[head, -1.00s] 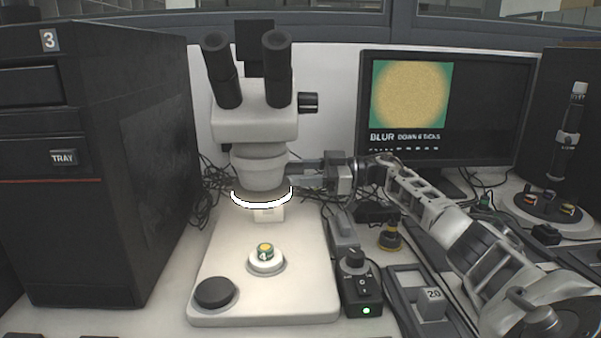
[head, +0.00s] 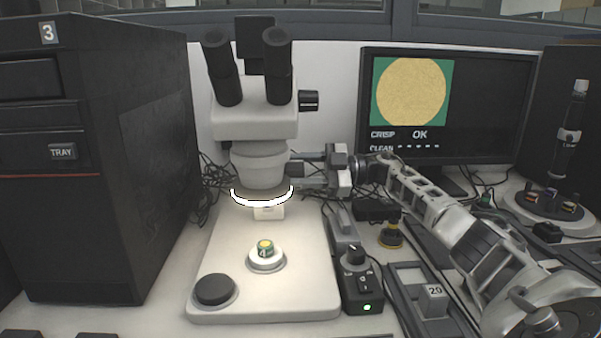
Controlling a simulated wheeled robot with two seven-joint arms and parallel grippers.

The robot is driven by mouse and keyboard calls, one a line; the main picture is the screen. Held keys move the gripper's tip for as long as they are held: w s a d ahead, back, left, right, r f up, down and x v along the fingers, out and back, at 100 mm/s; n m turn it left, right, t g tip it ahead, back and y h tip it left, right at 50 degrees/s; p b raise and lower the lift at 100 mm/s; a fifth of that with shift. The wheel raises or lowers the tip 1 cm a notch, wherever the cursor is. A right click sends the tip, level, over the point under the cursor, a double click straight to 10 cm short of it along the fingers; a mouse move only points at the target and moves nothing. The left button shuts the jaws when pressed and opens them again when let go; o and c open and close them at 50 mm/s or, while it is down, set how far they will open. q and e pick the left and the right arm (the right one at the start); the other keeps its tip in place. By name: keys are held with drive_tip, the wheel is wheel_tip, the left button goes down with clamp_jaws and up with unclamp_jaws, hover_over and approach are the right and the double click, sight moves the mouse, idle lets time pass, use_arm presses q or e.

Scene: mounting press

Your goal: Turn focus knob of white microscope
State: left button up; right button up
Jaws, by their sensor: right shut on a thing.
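The white microscope (head: 256,122) stands on its pale base, with two black eyepieces on top and a lit ring light (head: 262,203) under its head. A black knob (head: 309,101) sticks out on the right of the upper head. My right gripper (head: 300,170) reaches in from the right and is shut at the right side of the lower head. The focus knob between its fingers is largely hidden. My left gripper is not in view.
The monitor (head: 440,110) shows a sharp yellow disc with "CRISP OK" and "CLEAN". A light control box (head: 361,290) with a green lamp stands right of the base. A tall dark cabinet (head: 80,170) stands close on the left. Cables lie behind.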

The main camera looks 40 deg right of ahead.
drive_tip(key=shift+n, duration=0.9)
drive_tip(key=o, duration=1)
drive_tip(key=shift+s, duration=0.1)
drive_tip(key=b+v, duration=0.2)
drive_tip(key=v, duration=1.4)
